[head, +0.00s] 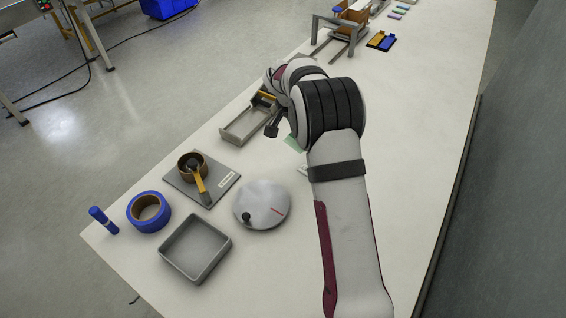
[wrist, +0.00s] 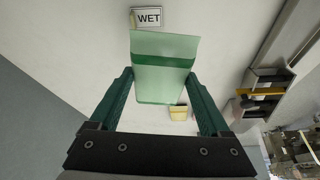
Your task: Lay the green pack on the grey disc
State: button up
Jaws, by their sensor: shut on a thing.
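The green pack (wrist: 165,75) is a pale and dark green translucent packet with a folded flap, seen between my gripper's fingers in the wrist view. In the head view only a small green piece of it (head: 294,143) shows beside my arm. My gripper (wrist: 160,78) is shut on the pack with a dark green finger on each side. In the head view my wrist hides most of the gripper. The grey disc (head: 266,199) lies on the table nearer the camera, apart from the pack, with a black knob and a red line on top. Nothing green is on it.
Left of the disc are a grey plate (head: 221,184) with a brown ring and yellow lever, a blue tape roll (head: 140,222), a blue marker (head: 103,220) and an empty grey tray (head: 215,264). A grey frame (head: 236,131) stands near my wrist. A "WET" label (wrist: 148,17) shows beyond the pack.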

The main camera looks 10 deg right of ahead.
jog(key=s+a+f+m+g, duration=0.1)
jog(key=s+a+m+g, duration=0.2)
jog(key=s+a+m, duration=0.35)
jog(key=m+g, duration=0.3)
jog(key=m, duration=0.6)
send_over(260, 202)
jog(key=w+a, duration=0.1)
jog(key=shift+a+f+y, duration=0.1)
jog(key=shift+f+y, duration=0.2)
jog(key=shift+f, duration=1.9)
jog(key=shift+f, duration=1.25)
jog(key=shift+f, duration=0.15)
